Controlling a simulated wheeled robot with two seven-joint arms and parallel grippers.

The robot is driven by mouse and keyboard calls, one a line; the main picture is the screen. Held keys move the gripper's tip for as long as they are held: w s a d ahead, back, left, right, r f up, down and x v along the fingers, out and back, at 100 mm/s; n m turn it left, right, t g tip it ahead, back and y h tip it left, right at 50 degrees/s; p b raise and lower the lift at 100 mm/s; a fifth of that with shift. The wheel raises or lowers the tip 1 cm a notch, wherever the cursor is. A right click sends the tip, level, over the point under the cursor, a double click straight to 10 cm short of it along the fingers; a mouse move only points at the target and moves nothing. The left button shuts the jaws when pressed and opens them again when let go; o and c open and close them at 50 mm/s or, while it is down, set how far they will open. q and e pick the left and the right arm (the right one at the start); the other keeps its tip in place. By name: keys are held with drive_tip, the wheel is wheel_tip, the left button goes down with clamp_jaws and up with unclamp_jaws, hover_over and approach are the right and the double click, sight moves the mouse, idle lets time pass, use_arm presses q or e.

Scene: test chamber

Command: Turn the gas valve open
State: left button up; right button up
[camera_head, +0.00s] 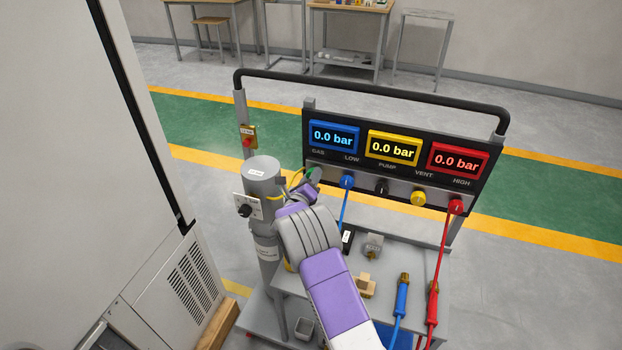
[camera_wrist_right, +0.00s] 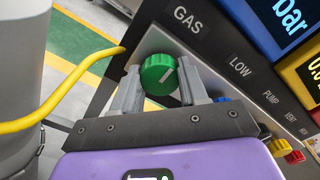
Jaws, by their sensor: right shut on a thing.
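The gas valve is a round green knob (camera_wrist_right: 158,74) with a short pale mark, under the GAS label on the panel. In the head view only a sliver of the green knob (camera_head: 315,172) shows, partly hidden by my right gripper (camera_head: 307,184). In the right wrist view, the fingers of my right gripper (camera_wrist_right: 159,88) stand on either side of the knob, shut on it. The blue display (camera_head: 333,136) above the valve reads 0.0 bar. My left gripper is in neither view.
Blue (camera_head: 347,182), black, yellow (camera_head: 418,198) and red (camera_head: 456,206) knobs line the panel to the right. A grey cylinder (camera_head: 263,178) stands close on the left, with a yellow hose (camera_wrist_right: 62,92) running to the panel. The cart shelf below holds small fittings and hoses.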

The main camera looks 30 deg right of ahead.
drive_tip(key=n+b, duration=0.2)
drive_tip(key=n, duration=1.5)
drive_tip(key=shift+f+n, duration=0.1)
drive_tip(key=shift+n, duration=0.2)
idle(0.5)
drive_tip(key=o, duration=1.1)
drive_tip(key=shift+c, duration=0.2)
drive_tip(key=p+v, duration=0.1)
drive_tip(key=v, duration=0.6)
drive_tip(key=shift+s+a, duration=0.2)
drive_tip(key=shift+s, duration=0.05)
